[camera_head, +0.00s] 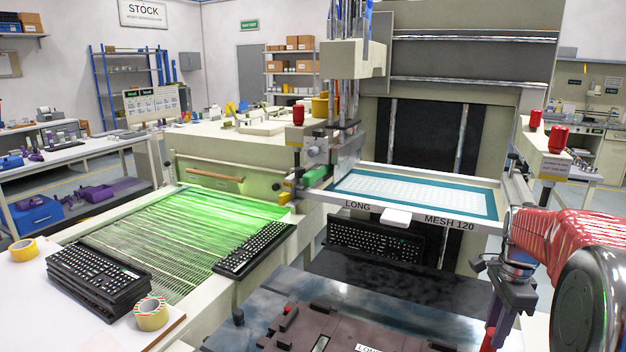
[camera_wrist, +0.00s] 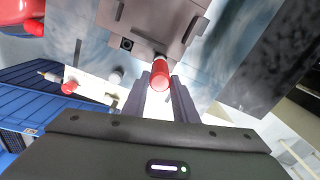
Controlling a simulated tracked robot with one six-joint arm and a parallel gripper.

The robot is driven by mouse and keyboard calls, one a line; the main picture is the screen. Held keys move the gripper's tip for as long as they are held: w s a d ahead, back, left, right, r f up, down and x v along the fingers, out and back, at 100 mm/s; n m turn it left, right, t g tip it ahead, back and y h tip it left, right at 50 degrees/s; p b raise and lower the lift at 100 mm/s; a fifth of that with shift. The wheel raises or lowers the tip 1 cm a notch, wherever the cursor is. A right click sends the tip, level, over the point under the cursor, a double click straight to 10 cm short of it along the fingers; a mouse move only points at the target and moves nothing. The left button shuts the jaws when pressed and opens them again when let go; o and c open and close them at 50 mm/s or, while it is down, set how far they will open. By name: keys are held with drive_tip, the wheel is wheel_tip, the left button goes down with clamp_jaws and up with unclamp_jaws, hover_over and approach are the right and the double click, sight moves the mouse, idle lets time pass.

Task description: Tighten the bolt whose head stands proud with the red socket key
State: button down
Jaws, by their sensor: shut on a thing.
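My gripper (camera_wrist: 171,92) is shut on the red socket key (camera_wrist: 160,72), which sits between its fingertips in the wrist view. In the head view my gripper (camera_head: 497,318) is at the lower right, with part of the red key (camera_head: 488,338) showing beneath it. The brown fixture plate (camera_head: 335,325) lies at the bottom of the head view, left of my gripper. In the wrist view the plate (camera_wrist: 165,18) is just beyond the key. I cannot make out which bolt head stands proud, or whether the key touches one.
The printing screen (camera_head: 415,195) in its white frame lies above and behind the plate. Keyboards (camera_head: 98,278) and a tape roll (camera_head: 151,313) are at the left. A blue crate (camera_wrist: 35,100) and a red-ended piece (camera_wrist: 68,87) show in the wrist view.

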drive_tip(key=shift+r, duration=3.4)
drive_tip(key=shift+s, duration=0.1)
